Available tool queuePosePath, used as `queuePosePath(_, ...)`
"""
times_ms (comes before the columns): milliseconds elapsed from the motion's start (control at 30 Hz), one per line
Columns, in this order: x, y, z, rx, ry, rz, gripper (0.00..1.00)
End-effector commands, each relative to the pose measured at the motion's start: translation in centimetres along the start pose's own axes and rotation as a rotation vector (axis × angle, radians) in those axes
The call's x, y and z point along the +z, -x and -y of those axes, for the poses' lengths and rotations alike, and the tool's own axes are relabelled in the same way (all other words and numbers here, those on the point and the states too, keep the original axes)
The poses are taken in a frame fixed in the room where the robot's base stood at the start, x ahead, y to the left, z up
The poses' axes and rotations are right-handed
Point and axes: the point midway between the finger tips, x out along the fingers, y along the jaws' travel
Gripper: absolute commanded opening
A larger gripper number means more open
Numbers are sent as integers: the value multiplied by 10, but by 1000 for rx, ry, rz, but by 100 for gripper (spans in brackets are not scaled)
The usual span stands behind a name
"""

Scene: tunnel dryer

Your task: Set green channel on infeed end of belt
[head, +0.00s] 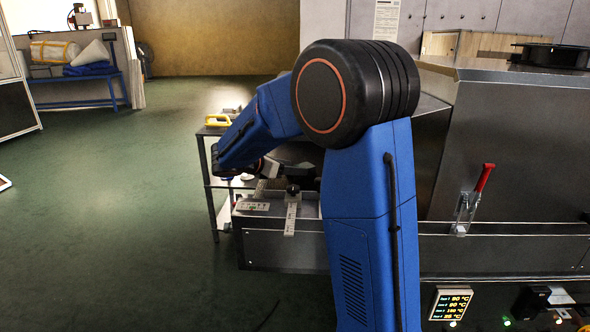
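I cannot make out a green channel in the head view. The belt's near end shows as a small brownish mesh patch (268,186) at the left end of the long metal dryer, partly behind my arm. My blue arm bends over to the left above this end, and its wrist parts sit close over the belt. My gripper's fingers cannot be made out, as the arm covers that spot. Whether it holds anything is hidden.
A pale bracket (291,216) and a marked plate (253,206) sit at the belt end's front edge. A side table (212,182) with a yellow-handled item (217,119) stands behind. A red-handled clamp (482,182) is on the dryer's front.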

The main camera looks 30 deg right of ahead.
Motion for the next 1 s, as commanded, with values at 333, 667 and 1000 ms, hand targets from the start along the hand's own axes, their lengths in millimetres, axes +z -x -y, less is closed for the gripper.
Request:
queuePosePath(333, 0, 68, -1, 3, -1, 0, 58)
queuePosePath(667, 0, 101, 0, 0, 0, 0, 58)
queuePosePath(1000, 0, 103, 0, -1, 0, 0, 58)
